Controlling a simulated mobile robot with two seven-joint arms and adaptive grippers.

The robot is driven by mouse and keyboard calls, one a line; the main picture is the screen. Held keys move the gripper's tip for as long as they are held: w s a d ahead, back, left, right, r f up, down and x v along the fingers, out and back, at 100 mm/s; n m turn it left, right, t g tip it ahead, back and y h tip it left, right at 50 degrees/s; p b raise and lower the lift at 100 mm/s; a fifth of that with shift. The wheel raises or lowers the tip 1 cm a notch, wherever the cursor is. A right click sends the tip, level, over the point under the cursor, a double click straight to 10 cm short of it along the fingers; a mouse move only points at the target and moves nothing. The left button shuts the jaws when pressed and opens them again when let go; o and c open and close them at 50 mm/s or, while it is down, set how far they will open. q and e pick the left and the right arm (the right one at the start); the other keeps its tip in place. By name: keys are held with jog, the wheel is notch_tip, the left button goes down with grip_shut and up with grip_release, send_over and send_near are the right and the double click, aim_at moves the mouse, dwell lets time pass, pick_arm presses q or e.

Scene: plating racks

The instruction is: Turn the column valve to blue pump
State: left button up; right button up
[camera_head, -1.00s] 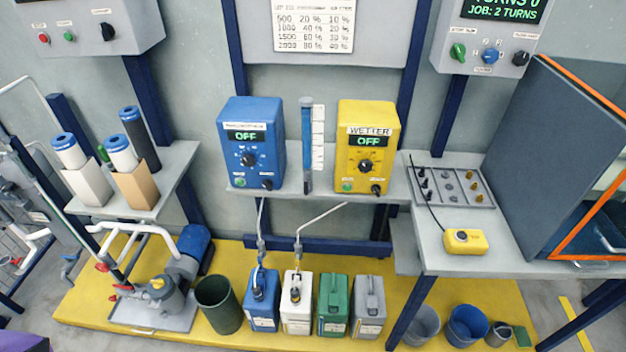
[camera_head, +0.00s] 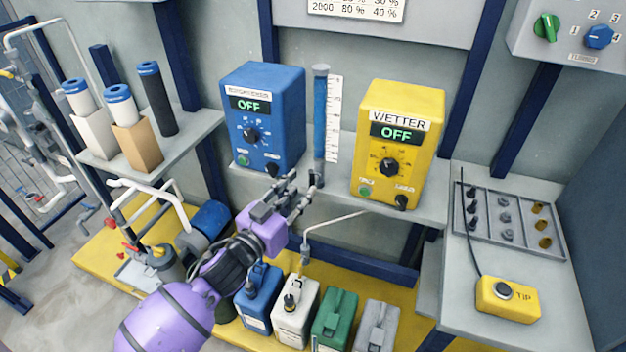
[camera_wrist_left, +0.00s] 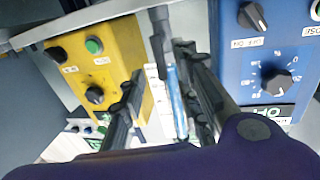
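The clear column with blue liquid (camera_head: 320,125) stands upright between the blue pump (camera_head: 262,118) and the yellow wetter pump (camera_head: 392,140). Both pump displays read OFF. A dark fitting, likely the column valve (camera_head: 316,179), sits at the column's foot; its handle direction is too small to tell. My left gripper (camera_head: 301,192) is open and empty, just left of and below the column's foot. In the left wrist view, upside down, the column (camera_wrist_left: 177,103) and its dark lower fitting (camera_wrist_left: 160,30) show between the spread fingers. My right gripper is not in view.
The shelf (camera_head: 335,190) edge runs close to my left gripper. A bent grey pipe (camera_head: 335,220) and several canisters (camera_head: 333,320) are below. A grey rack (camera_head: 510,222) and yellow TIP box (camera_head: 508,298) lie on the right bench.

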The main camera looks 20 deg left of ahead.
aim_at(310, 179)
pick_arm(q)
jog(key=x, duration=0.6)
grip_shut()
